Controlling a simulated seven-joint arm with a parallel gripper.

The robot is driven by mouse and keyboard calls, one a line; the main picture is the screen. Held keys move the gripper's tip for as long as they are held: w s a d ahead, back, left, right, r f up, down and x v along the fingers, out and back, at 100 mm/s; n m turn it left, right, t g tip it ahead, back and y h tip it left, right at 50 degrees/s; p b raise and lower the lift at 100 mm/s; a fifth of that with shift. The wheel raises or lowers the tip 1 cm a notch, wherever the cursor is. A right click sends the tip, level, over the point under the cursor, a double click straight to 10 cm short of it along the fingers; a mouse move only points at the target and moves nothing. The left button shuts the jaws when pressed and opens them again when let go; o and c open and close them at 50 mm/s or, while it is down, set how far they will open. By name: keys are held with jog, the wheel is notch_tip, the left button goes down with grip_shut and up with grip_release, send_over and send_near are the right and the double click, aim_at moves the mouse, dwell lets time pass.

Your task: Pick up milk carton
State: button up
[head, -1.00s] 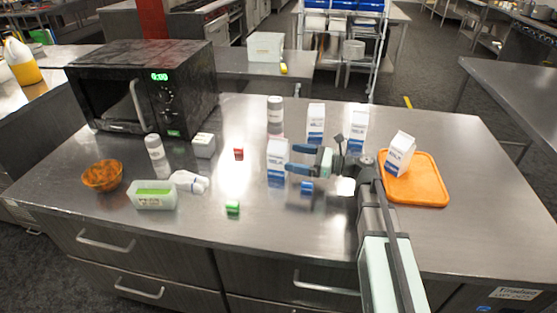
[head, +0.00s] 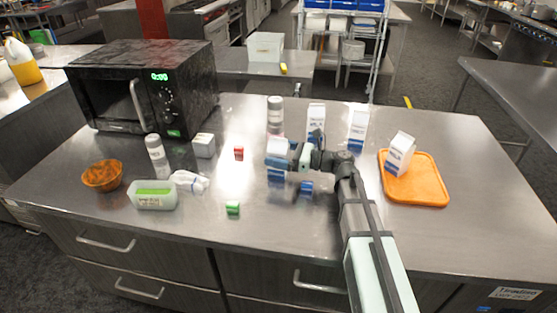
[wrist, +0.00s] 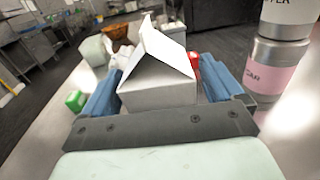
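A white and blue milk carton (head: 276,174) stands upright on the steel counter. In the wrist view its gabled top (wrist: 158,75) lies between my gripper's two blue fingers. My gripper (head: 285,156) reaches in from the right at the carton's upper part and covers much of it in the head view. The fingers (wrist: 160,85) are apart, one on each side of the carton, with little space; firm contact does not show. Two more milk cartons, one behind the gripper (head: 316,114) and one to its right (head: 357,131), stand upright. Another carton (head: 399,154) is on the orange tray (head: 425,192).
A grey canister (head: 275,115) stands just behind the carton. A blue block (head: 306,188) lies close by, with a red block (head: 239,153) and green block (head: 233,208) to the left. A microwave (head: 145,88) and bowl (head: 102,175) are farther left. The front right counter is clear.

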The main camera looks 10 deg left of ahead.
jog(key=c, duration=1.4)
jog(key=shift+o, duration=0.2)
jog(key=shift+r, duration=5.1)
